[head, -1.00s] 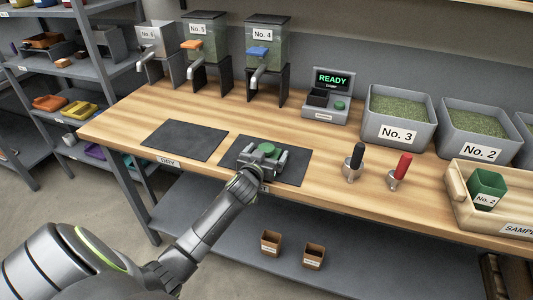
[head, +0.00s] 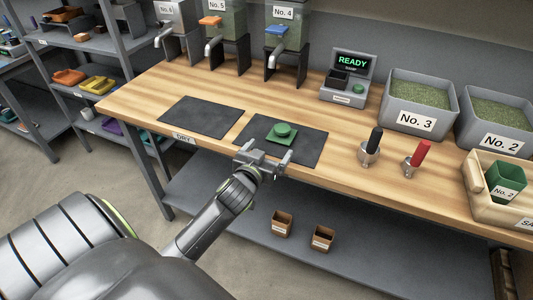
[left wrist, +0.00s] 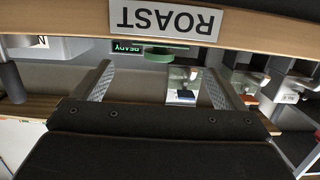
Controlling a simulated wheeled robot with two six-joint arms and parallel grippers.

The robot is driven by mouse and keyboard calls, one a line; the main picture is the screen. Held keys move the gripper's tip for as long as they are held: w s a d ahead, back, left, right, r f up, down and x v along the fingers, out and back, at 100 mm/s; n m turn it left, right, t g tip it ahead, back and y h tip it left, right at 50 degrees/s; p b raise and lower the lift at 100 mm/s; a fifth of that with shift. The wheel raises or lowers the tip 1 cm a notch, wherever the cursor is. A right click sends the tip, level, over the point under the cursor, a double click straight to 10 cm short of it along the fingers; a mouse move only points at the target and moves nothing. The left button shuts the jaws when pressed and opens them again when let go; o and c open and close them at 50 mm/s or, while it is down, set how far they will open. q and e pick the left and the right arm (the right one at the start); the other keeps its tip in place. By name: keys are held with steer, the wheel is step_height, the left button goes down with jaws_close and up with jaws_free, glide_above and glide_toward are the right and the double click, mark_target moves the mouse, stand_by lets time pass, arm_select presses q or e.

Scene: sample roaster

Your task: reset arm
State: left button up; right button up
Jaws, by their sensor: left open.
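My left gripper (head: 265,158) is open and empty at the front edge of the bench, in front of the right dark mat (head: 308,148). Its two spread fingers also show in the left wrist view (left wrist: 160,85). A green object with a round knob (head: 282,132) sits on that mat, just beyond the fingers and apart from them. My right gripper is in neither view.
A left dark mat (head: 202,117) lies bare behind the DRY label (head: 184,138). The ROAST label (left wrist: 167,18) shows upside down on the bench edge. A black-handled tool (head: 371,147) and a red-handled tool (head: 417,160) stand to the right. Brown boxes (head: 282,224) stand below.

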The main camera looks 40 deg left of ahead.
arm_select(q)
steer(key=shift+s+d+r, duration=0.1)
steer(key=shift+s+d, duration=0.05)
steer(key=shift+s, duration=0.4)
steer(key=s+d+f+m+g+h, duration=0.15)
steer(key=s+f+g, duration=0.25)
steer(key=s, duration=0.6)
steer(key=s+d+f+g, duration=0.2)
steer(key=s+f+g, duration=0.2)
steer(key=s, duration=0.5)
steer(key=s+d+f+m+g, duration=0.15)
steer(key=s+f+g, duration=0.25)
steer(key=s, duration=0.6)
step_height(320, 180, down, 23)
steer(key=a+n+g, duration=0.1)
steer(key=s+d+f+g+h, duration=0.1)
steer(key=s+f, duration=1.3)
steer(key=f, duration=0.2)
steer(key=shift+s+f+g, duration=0.3)
steer(key=shift+f, duration=0.05)
